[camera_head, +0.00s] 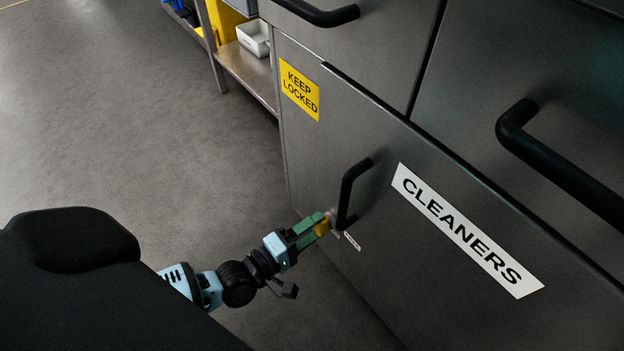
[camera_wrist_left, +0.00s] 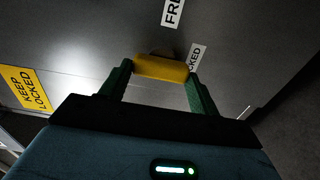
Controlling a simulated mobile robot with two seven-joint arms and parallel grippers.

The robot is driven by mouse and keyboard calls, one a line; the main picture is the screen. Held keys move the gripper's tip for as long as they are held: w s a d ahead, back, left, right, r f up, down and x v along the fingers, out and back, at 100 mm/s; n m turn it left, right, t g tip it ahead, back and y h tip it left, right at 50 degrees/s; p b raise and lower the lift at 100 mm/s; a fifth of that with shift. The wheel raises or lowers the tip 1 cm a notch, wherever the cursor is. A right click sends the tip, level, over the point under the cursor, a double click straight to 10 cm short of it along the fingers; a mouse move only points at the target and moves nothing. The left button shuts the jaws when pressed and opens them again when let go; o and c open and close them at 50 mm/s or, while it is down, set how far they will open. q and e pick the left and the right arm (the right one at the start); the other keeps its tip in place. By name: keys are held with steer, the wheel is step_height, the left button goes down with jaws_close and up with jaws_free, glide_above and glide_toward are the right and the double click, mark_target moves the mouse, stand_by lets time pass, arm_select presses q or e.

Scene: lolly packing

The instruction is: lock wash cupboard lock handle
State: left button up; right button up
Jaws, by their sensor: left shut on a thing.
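The grey wash cupboard door (camera_head: 300,160) carries a yellow KEEP LOCKED sign and a white CLEANERS label, and looks closed. The yellow lock handle (camera_head: 322,228) is low on the door, beside the lower end of a black pull handle (camera_head: 352,192). My left gripper (camera_head: 320,226) is shut on the lock handle. In the left wrist view the yellow lock handle (camera_wrist_left: 162,68) spans between my green fingers. A FREE label (camera_wrist_left: 172,12) sits above it and a partly hidden LOCKED label (camera_wrist_left: 197,57) by its right end. My right gripper is not in view.
Another black pull handle (camera_head: 560,160) juts from the unit at the right, and one (camera_head: 318,12) at the top. A metal shelf (camera_head: 250,70) with a white bin (camera_head: 254,38) stands at the back. The grey floor (camera_head: 130,120) at the left is clear.

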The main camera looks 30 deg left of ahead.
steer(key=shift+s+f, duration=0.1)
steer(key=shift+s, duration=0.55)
arm_select(q)
steer(key=o, duration=1.4)
steer(key=shift+s+a, duration=0.1)
steer(key=shift+s, duration=0.15)
steer(key=p+v, duration=0.1)
steer(key=v, duration=0.6)
steer(key=shift+s+p, duration=0.15)
steer(key=shift+p, duration=0.25)
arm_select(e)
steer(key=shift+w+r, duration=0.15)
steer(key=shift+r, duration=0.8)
